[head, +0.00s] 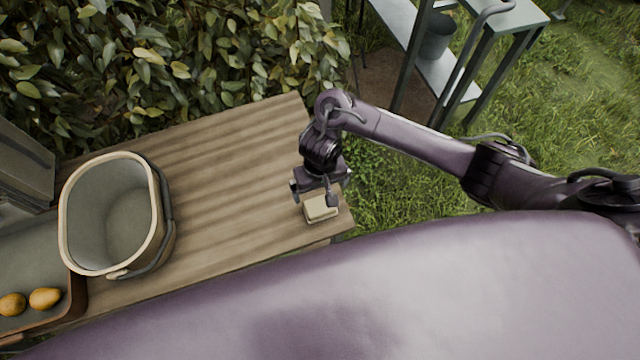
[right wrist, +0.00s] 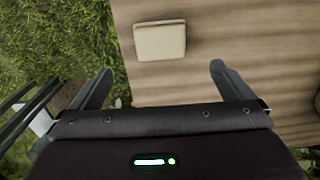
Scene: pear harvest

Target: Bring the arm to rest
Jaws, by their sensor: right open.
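My right gripper (head: 316,197) is over the right end of the wooden table, above or beside a small pale block (head: 321,208). In the right wrist view my right gripper (right wrist: 160,88) has its two fingers wide apart with nothing between them. The pale block (right wrist: 160,40) lies on the table beyond the fingertips there, apart from them. My right arm reaches in from the right, bent down at the wrist. My left gripper is not in view.
The wooden table (head: 220,170) holds an empty-looking cream bucket (head: 152,240) at its left. A tray (head: 72,305) with two yellow pears (head: 45,299) is at the lower left. A leafy hedge (head: 170,50) stands behind. A metal shelf (head: 455,75) with a grey pot (head: 438,36) stands on grass.

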